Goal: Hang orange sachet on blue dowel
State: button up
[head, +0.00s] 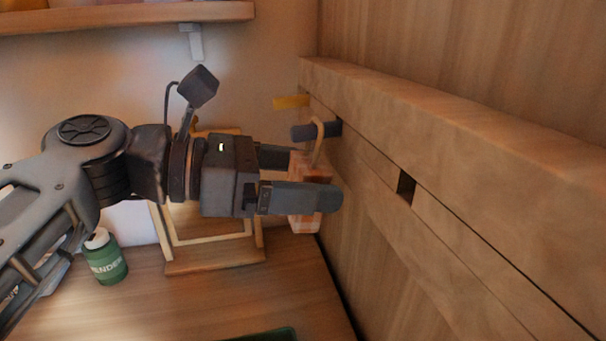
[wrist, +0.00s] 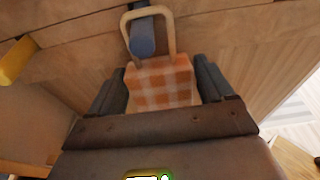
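The orange sachet (head: 304,222) is a checked pouch with a tan loop (head: 320,135); its checked face shows in the wrist view (wrist: 160,82). The blue dowel (head: 303,132) sticks out of the wooden rail on the right. In the wrist view the dowel's rounded end (wrist: 142,42) shows inside the loop, so the loop appears to be around the dowel. My gripper (head: 300,180) has one finger on each side of the sachet, both seemingly touching it. The near finger hides part of the sachet in the head view.
A yellow dowel (head: 290,102) sticks out farther along the rail (head: 460,130), and an empty square hole (head: 406,186) is nearer. A wooden frame (head: 212,262) and a green bottle (head: 107,262) stand on the surface below. A shelf (head: 120,16) is overhead.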

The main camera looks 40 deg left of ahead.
jog(key=o, duration=0.3)
jog(key=shift+b+v, duration=0.9)
jog(key=shift+v, duration=3)
jog(key=shift+a, duration=0.1)
